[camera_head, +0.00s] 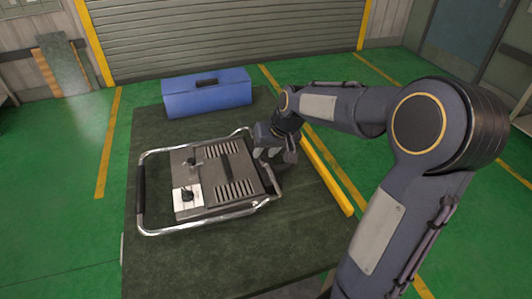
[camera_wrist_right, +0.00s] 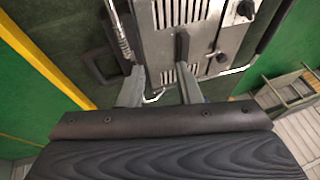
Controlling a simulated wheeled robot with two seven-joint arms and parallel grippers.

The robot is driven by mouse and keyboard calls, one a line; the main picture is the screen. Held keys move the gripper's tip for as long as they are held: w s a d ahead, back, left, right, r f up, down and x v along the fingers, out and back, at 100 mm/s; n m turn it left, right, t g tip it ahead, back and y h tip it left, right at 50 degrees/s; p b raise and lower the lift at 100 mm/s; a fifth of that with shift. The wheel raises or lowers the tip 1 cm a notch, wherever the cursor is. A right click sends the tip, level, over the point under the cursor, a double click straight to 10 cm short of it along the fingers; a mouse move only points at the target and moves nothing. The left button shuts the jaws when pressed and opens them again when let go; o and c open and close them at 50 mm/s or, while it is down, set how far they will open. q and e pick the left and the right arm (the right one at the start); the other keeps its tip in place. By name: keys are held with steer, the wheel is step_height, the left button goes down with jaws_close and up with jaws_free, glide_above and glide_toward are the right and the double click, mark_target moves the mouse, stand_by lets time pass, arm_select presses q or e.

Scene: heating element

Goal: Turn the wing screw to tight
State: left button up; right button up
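The heating element (camera_head: 213,180) is a grey metal box with vent slots inside a chrome tube frame, on the dark table. Its top carries a black handle (camera_head: 226,166), a dark fitting (camera_head: 193,162) and a dark knob (camera_head: 187,195) on a white plate. I cannot tell for sure which fitting is the wing screw. My right gripper (camera_head: 268,151) is at the right side of the box. In the right wrist view its two fingers (camera_wrist_right: 160,91) are apart, with nothing clearly held between them; the slotted grey panel (camera_wrist_right: 215,30) lies beyond. My left gripper is not in view.
A blue toolbox (camera_head: 207,97) stands at the table's back edge. The dark table (camera_head: 230,262) is clear in front of the heater. The chrome frame (camera_head: 190,228) surrounds the box, with a black grip (camera_head: 141,190) at left. My right arm covers the right side.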

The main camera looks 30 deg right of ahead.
mark_target(261, 159)
steer(key=w+d+f+h, duration=0.1)
steer(key=w+d+f, duration=0.1)
steer(key=w+f, duration=0.2)
steer(key=w+d+f+h, duration=0.1)
steer(key=w+f, duration=0.3)
steer(key=w+d+f+p, duration=0.1)
steer(key=w+d+f, duration=0.1)
steer(key=w+f, duration=0.2)
steer(key=shift+d+f+n+g+h, duration=0.3)
steer(key=shift+d+f+h, duration=0.05)
steer(key=shift+f+h, duration=0.1)
steer(key=shift+c, duration=0.4)
jaws_close()
